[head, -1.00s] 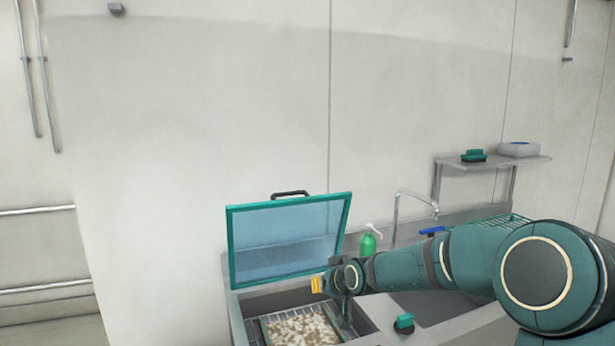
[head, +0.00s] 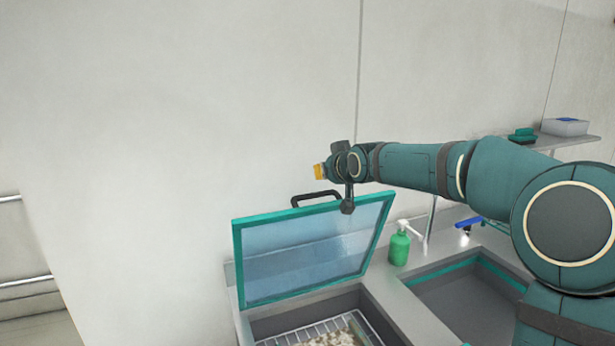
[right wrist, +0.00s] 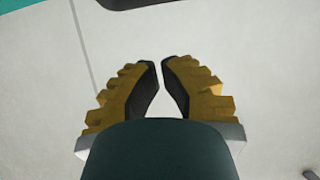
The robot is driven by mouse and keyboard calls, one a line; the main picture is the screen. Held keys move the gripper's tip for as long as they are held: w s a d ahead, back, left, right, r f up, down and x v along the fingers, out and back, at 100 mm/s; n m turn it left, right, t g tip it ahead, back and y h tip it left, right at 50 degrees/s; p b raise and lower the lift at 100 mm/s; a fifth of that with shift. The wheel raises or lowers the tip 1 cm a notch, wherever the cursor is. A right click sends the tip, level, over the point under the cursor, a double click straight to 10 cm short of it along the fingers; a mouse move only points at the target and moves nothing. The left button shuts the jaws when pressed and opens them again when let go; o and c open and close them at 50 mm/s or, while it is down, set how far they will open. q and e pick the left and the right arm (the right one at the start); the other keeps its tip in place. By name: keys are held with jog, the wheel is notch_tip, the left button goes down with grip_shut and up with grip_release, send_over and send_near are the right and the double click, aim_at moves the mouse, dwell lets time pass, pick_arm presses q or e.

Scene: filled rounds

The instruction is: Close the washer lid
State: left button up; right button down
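The washer lid (head: 300,252), a clear pane in a teal frame, stands open and tilted up at the back of the washer (head: 237,318). Its dark handle (head: 315,197) is on the top edge; part of it also shows at the top of the right wrist view (right wrist: 125,3). My right gripper (head: 320,171) shows yellow fingers above the handle, apart from it in the picture. In the right wrist view its fingertips (right wrist: 160,62) are close together with only a narrow gap, and nothing is between them. My left gripper is not in view.
A rack with a speckled load (head: 335,338) sits inside the washer, cut off by the frame. A green soap bottle (head: 399,247), a sink (head: 465,295) and a blue-handled tap (head: 466,226) are to the right. A wall shelf (head: 560,141) holds a grey box. The wall is bare behind.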

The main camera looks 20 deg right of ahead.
jog(key=shift+w, duration=0.2)
jog(key=w+f+p, duration=0.1)
jog(key=w+f, duration=0.4)
jog(key=shift+d+f, duration=0.15)
jog(key=shift+f, duration=0.15)
dwell(0.4)
jog(key=shift+f, duration=0.1)
dwell(0.3)
